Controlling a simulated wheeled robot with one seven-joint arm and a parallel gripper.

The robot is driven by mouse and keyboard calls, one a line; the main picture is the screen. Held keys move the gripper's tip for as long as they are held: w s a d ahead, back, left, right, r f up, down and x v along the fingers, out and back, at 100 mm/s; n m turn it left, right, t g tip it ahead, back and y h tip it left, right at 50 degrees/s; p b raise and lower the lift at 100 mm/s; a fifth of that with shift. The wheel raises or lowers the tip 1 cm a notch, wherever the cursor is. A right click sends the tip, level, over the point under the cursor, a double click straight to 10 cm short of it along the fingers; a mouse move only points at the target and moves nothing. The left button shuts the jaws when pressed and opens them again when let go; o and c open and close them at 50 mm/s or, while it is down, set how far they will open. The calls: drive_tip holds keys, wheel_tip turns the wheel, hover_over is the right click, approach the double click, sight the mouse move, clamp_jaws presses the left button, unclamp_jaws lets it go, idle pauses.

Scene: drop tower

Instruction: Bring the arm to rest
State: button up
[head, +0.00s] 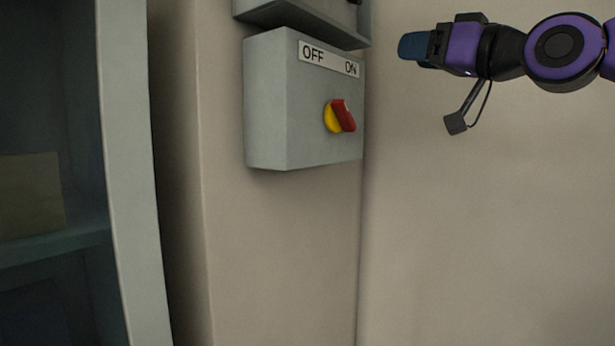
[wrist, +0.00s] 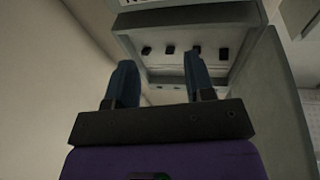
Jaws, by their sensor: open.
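My gripper (head: 413,46) is at the upper right of the head view, on my purple and black arm, pointing left. In the wrist view its two blue fingers (wrist: 160,84) stand apart with nothing between them. In the head view it is to the right of the grey switch box (head: 268,110) and apart from it. The box has a red handle on a yellow base, a rotary switch (head: 341,116), under a label reading OFF and ON. The handle tilts, its top toward the left.
Another grey box (head: 290,14) is mounted just above the switch box, cut off by the frame's top. A grey cabinet or shelf (head: 130,180) stands at the left with a box (head: 30,194) inside. The wall area below my arm is clear. Several dark knobs (wrist: 168,49) show in the wrist view.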

drive_tip(key=s+d+f+m+g+h, duration=0.2)
drive_tip(key=s+f, duration=0.4)
drive_tip(key=f, duration=0.4)
drive_tip(key=s+d+f+m+g+h, duration=0.3)
drive_tip(key=s+d+f+h, duration=0.3)
drive_tip(key=f, duration=0.5)
drive_tip(key=s+d+f+m+g+h, duration=0.2)
drive_tip(key=s+d+f+g+h, duration=0.3)
drive_tip(key=f, duration=0.5)
drive_tip(key=s, duration=0.2)
drive_tip(key=shift+s+f+m, duration=0.3)
drive_tip(key=shift+f, duration=0.1)
drive_tip(key=shift+w, duration=0.1)
